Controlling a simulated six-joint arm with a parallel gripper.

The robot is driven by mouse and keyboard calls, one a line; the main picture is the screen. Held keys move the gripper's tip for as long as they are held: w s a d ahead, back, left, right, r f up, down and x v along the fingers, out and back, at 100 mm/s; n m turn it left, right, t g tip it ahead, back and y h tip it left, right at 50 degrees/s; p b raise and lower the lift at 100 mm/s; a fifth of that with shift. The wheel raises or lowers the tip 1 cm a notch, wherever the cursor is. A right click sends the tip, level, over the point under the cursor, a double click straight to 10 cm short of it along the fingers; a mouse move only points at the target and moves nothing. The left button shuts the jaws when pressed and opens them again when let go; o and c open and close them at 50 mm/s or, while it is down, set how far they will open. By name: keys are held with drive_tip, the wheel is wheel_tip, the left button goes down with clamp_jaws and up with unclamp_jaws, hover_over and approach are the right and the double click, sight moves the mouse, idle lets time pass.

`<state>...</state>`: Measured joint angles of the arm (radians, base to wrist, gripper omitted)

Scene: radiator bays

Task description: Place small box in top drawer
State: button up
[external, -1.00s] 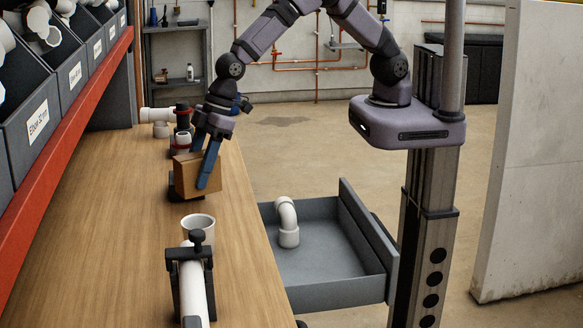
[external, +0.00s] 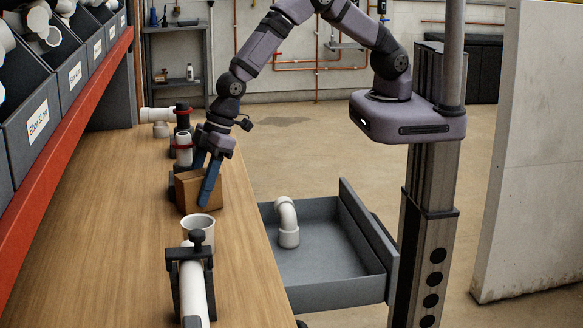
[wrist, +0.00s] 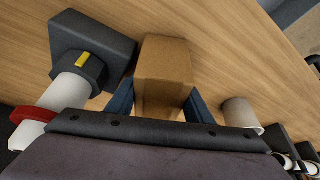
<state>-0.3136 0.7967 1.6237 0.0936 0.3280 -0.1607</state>
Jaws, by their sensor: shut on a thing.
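The small brown cardboard box (external: 188,192) is on or just above the wooden workbench, and it also shows in the wrist view (wrist: 165,60). My gripper (external: 204,193) is shut on the box from above, with one blue finger on each side of it (wrist: 158,103). The top drawer (external: 333,286) is pulled open to the right of the bench and is grey. A white pipe elbow (external: 288,225) lies inside it, toward its left side. Whether the box touches the bench is hard to tell.
A white cup-like fitting (external: 199,228) stands just in front of the box. A clamped white pipe (external: 192,290) is nearer the camera. Pipe fittings with a red ring (external: 183,145) stand behind the box. Labelled bins (external: 45,115) line the left. The drawer's right part is clear.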

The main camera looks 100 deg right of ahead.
drive_tip(key=o, duration=1.1)
drive_tip(key=shift+f, duration=0.1)
drive_tip(key=shift+s+r, duration=0.1)
drive_tip(key=shift+r, duration=0.45)
drive_tip(key=b+v, duration=0.3)
drive_tip(key=v, duration=0.8)
drive_tip(key=shift+s+r, duration=0.1)
drive_tip(key=shift+d, duration=0.1)
drive_tip(key=s+d, duration=0.3)
drive_tip(key=s, duration=0.1)
drive_tip(key=s+d+f+m+g, duration=0.1)
drive_tip(key=s+d, duration=0.2)
drive_tip(key=s+d+m+h, duration=0.1)
drive_tip(key=s+d, duration=0.3)
drive_tip(key=shift+s+f+g, duration=0.35)
drive_tip(key=shift+f+g, duration=0.05)
drive_tip(key=shift+o, duration=0.4)
drive_tip(key=s+d+f+m+g, duration=0.1)
drive_tip(key=s+d, duration=0.2)
drive_tip(key=s, duration=0.4)
drive_tip(key=s+d+f+m+g, duration=0.1)
drive_tip(key=s+d+f, duration=0.1)
drive_tip(key=s, duration=0.6)
drive_tip(key=shift+d+h, duration=0.4)
drive_tip(key=shift+d, duration=0.2)
